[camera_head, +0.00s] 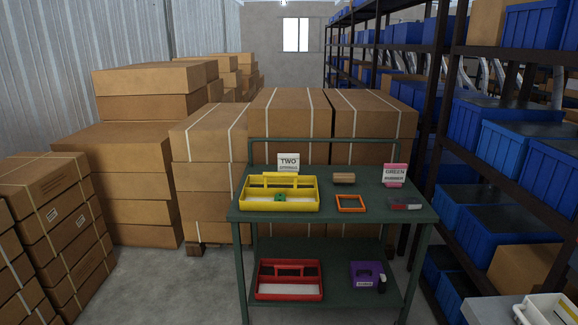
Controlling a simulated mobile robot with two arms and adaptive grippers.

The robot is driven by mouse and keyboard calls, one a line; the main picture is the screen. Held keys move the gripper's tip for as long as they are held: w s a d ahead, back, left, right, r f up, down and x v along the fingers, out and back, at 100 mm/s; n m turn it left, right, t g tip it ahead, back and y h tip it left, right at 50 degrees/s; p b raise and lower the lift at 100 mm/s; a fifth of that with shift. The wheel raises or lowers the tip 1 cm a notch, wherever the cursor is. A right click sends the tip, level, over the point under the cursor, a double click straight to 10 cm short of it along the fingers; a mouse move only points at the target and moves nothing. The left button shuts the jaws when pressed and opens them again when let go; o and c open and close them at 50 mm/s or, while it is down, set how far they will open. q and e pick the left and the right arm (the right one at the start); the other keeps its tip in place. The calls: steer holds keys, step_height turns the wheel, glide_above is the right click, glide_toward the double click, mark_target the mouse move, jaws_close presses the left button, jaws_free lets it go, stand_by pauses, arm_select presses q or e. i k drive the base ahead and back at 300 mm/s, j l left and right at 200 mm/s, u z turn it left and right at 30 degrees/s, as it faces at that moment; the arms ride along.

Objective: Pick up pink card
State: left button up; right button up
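A pink card or holder (394,183) stands upright near the back right corner of the green table (375,211). A white label reading "GREEN" and a second, hard-to-read word covers most of its front, leaving pink along the bottom and top edges. A white card (289,161) reading "TWO" and a smaller word stands at the table's back, behind a yellow tray (308,196). Neither of my grippers is in view.
An orange frame (351,209), a brown block (344,179) and a grey-red item (405,203) share the tabletop. A red tray (289,293) and purple box (367,274) sit on the lower shelf. Cartons stand behind and left; racks with blue bins stand right.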

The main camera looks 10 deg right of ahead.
mark_target(395, 175)
steer(key=i+z, duration=0.1)
steer(key=i, duration=0.6)
steer(key=i+j+z, duration=0.1)
steer(key=i, duration=0.6)
steer(key=i+j+z, duration=0.1)
steer(key=i, duration=0.6)
steer(key=j, duration=0.15)
